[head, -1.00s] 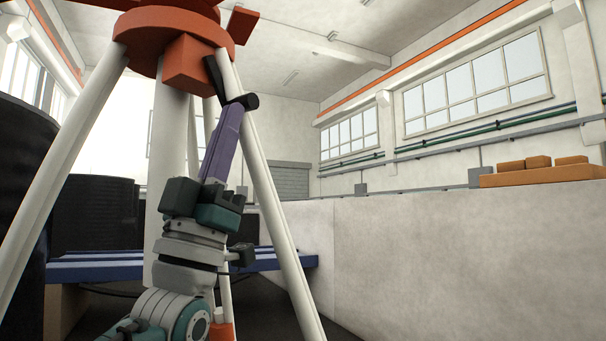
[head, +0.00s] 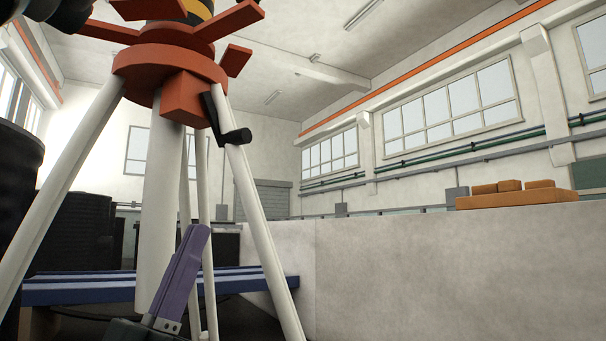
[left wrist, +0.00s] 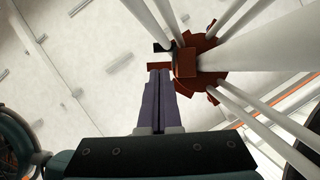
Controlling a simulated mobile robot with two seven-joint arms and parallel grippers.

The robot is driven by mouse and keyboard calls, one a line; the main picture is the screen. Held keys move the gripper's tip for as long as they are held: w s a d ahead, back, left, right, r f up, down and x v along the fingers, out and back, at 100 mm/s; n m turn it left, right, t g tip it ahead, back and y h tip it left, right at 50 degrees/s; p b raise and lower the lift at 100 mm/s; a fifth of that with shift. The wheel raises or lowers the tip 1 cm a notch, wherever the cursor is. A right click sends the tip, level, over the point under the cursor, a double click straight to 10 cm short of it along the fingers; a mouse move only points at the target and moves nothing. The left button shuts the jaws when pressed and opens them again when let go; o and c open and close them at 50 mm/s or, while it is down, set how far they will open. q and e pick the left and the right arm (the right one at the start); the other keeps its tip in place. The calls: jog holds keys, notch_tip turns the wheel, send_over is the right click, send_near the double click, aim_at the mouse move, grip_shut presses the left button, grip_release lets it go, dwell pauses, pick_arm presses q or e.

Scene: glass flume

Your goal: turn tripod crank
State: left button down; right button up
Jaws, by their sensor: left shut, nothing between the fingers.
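The tripod's orange head (head: 172,65) stands on white legs (head: 262,235) at the left of the head view. Its black crank (head: 217,118) hangs from the orange block (head: 187,98), slanting down to the right, with a knob at its lower end. My left gripper (head: 198,232), with purple fingers, is shut and empty, pointing up below the crank and apart from it. My right gripper is not in view.
A blue bench (head: 100,288) runs behind the tripod legs, with dark round tanks (head: 75,232) at the left. A pale wall (head: 440,262) fills the right side, with orange-brown blocks (head: 515,198) on top.

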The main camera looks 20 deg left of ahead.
pick_arm(q)
jog(key=s+a+r+g+p, duration=0.2)
jog(key=s+r+g+p, duration=0.2)
jog(key=s+r+p, duration=0.35)
jog(key=w+d+r, duration=0.2)
jog(key=w+r, duration=0.3)
jog(key=w, duration=0.5)
jog(key=shift+d+y+p, duration=0.15)
jog(key=shift+y+p, duration=0.25)
jog(key=shift+p, duration=0.05)
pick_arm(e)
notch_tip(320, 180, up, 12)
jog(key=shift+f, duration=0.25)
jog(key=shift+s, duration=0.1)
